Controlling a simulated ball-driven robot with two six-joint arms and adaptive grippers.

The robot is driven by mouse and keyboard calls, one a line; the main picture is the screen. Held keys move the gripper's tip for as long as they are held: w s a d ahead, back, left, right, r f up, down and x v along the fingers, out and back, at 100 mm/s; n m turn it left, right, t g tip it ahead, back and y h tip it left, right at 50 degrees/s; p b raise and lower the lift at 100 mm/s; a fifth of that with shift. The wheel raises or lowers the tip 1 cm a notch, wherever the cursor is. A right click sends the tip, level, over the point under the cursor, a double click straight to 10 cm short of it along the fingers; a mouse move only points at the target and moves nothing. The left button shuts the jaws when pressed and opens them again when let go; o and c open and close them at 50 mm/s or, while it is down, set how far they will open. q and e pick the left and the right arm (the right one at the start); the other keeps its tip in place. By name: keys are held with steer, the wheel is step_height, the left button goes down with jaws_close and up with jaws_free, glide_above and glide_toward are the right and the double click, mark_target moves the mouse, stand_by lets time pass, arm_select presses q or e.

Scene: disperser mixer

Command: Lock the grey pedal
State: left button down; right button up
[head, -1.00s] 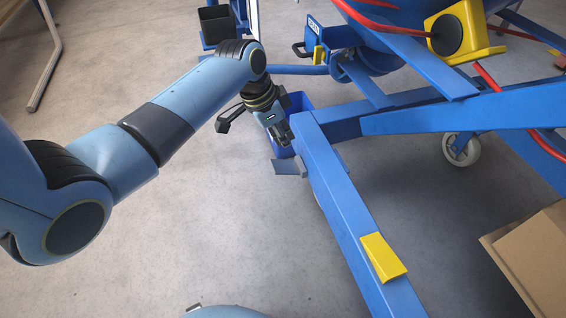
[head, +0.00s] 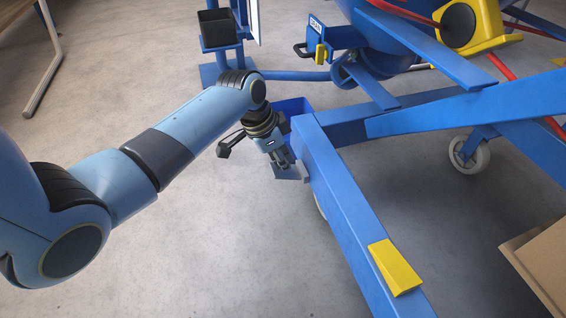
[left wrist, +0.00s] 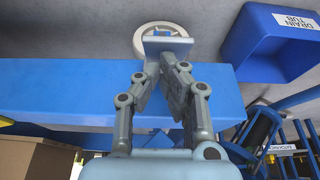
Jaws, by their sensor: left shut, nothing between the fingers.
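The grey pedal (head: 287,173) is a small flat plate low on the outer side of the blue frame leg (head: 345,215), beside a caster. In the left wrist view the pedal (left wrist: 167,42) lies just past my fingertips, in front of the pale caster wheel (left wrist: 160,30). My left gripper (head: 284,160) is shut and empty, pointing down right over the pedal; it also shows in the left wrist view (left wrist: 160,64). The tips look very near or touching the plate; I cannot tell which. My right gripper is not in view.
A yellow pedal (head: 395,268) sits on the nearer part of the blue leg. A blue drain tub (left wrist: 285,42) stands close beside the gripper. A cardboard box (head: 540,262) is at lower right. The floor left of the leg is clear.

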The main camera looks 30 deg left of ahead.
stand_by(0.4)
